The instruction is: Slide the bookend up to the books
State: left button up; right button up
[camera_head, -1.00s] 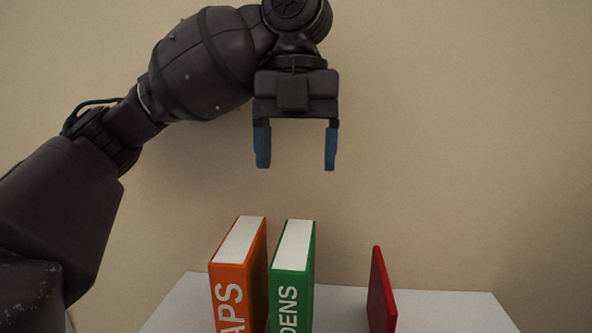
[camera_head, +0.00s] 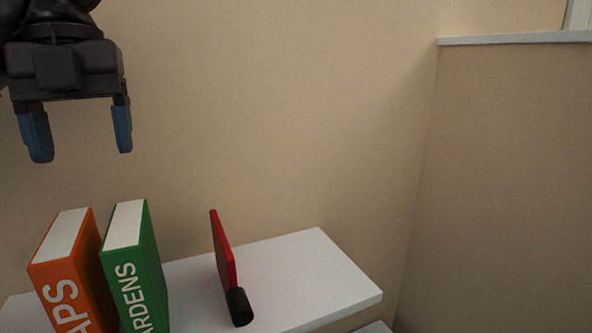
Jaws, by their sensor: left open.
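The red bookend (camera_head: 224,255) stands upright on the white shelf, with a black cylindrical knob (camera_head: 239,307) at its near lower side. To its left stand a green book (camera_head: 133,268) and an orange book (camera_head: 72,275), both upright with white lettering on their spines. A clear gap lies between the green book and the bookend, and a narrow one between the two books. My left gripper (camera_head: 78,142) is open and empty, above the books at the upper left, with its blue fingertips pointing down. My right gripper is not in view.
The white shelf (camera_head: 312,270) is bare to the right of the bookend, up to its right end. A beige wall (camera_head: 290,110) stands behind it. A side panel with a pale ledge (camera_head: 510,39) is at the right.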

aim_at(240, 311)
jog(key=k, duration=0.85)
